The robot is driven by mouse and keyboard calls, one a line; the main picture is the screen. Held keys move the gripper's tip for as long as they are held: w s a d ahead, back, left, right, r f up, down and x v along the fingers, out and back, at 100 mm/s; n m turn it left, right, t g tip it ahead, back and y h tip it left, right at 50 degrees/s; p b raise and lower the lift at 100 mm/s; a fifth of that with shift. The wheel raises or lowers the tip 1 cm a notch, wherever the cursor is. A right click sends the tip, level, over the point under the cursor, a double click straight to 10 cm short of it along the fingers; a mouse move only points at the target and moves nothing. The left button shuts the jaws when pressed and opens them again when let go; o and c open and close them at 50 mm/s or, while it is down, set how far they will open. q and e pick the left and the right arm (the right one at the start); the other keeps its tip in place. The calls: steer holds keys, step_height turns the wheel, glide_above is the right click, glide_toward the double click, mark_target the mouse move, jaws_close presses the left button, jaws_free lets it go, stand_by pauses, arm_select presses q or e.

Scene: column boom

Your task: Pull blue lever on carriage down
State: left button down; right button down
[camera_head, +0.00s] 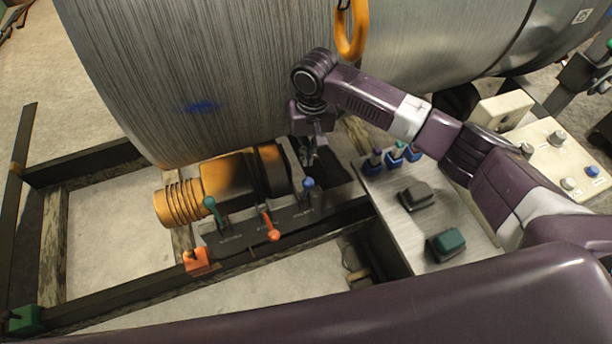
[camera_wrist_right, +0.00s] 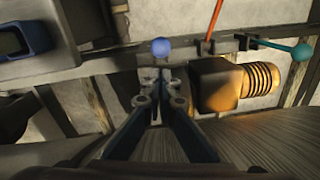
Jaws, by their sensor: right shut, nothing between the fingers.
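The blue lever (camera_head: 309,183) has a round blue knob and stands at the right end of a row of levers on the dark carriage (camera_head: 240,243). Its knob also shows in the right wrist view (camera_wrist_right: 161,48), straight beyond the fingertips. My right gripper (camera_head: 308,160) is shut and empty, pointing down just behind the blue knob. In the wrist view its fingertips (camera_wrist_right: 160,76) are together close to the knob; I cannot tell whether they touch it. The lever's shaft is mostly hidden. My left gripper is not in view.
A red lever (camera_head: 270,227) and a teal lever (camera_head: 213,210) stand left of the blue one. An orange and black motor (camera_head: 228,183) lies behind them. A large metal cylinder (camera_head: 200,80) fills the back. A control box (camera_head: 437,212) with buttons stands at right.

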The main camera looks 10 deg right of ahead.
mark_target(306, 191)
stand_by(0.4)
steer(key=f, duration=0.5)
steer(key=f+p, duration=0.1)
steer(key=f, duration=0.4)
steer(key=shift+w+a, duration=0.1)
steer(key=shift+a, duration=0.1)
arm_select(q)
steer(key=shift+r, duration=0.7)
